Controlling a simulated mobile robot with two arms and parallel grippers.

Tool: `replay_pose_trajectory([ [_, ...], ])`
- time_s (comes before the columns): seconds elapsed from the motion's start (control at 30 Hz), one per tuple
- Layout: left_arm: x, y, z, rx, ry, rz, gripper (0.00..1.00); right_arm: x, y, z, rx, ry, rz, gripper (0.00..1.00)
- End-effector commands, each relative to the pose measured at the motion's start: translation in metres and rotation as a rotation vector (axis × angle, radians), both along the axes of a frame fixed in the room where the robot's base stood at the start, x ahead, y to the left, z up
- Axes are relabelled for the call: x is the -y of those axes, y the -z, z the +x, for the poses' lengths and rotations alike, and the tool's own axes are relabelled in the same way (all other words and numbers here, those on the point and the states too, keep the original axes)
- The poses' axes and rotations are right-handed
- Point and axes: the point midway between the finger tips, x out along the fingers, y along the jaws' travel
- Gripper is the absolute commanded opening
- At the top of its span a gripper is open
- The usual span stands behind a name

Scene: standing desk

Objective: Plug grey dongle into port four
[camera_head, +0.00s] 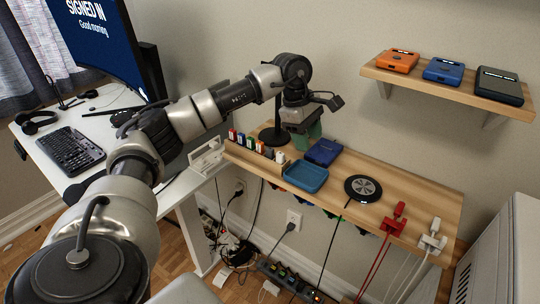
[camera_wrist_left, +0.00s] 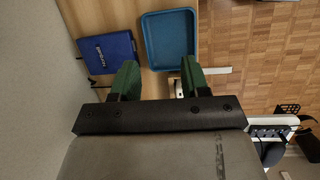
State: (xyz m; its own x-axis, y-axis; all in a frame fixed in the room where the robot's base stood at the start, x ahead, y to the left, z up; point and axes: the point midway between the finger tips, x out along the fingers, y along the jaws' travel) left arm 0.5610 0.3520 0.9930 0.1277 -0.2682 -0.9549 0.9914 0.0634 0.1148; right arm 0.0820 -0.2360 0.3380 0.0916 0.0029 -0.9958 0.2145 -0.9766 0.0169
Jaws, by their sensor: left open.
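A row of small coloured dongles stands along the left end of the wooden shelf; the pale grey-white one (camera_head: 280,157) is at the row's right end. My left gripper (camera_head: 303,138) is above the shelf, behind and to the right of this row. Its green fingers are apart with nothing held, also in the left wrist view (camera_wrist_left: 160,75). There, a small pale piece (camera_wrist_left: 178,88) shows beside the right finger, partly hidden; I cannot tell whether it is the dongle. I cannot make out port four. My right gripper is not in view.
A blue tray (camera_head: 305,187) and a dark blue box (camera_head: 323,152) lie beside the gripper. A round black pad (camera_head: 363,188), a red clip (camera_head: 393,222) and a white clip (camera_head: 432,241) are farther right. A white desk holds a keyboard (camera_head: 71,151) and a white stand (camera_head: 207,157).

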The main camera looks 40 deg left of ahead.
Motion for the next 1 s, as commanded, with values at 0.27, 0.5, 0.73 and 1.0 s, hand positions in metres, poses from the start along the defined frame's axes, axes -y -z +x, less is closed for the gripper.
replay_pose_trajectory([
  [0.27,-0.092,-0.038,-0.028,-0.129,-0.061,0.256,0.46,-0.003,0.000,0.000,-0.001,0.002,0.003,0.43],
  [0.5,-0.097,-0.007,-0.030,-0.144,-0.063,0.272,0.46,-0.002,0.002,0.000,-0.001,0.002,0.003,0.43],
  [0.73,-0.097,0.015,-0.030,-0.140,-0.064,0.269,0.46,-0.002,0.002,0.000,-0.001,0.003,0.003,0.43],
  [1.0,-0.100,0.051,-0.026,-0.142,-0.062,0.269,0.46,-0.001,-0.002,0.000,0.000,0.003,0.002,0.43],
])
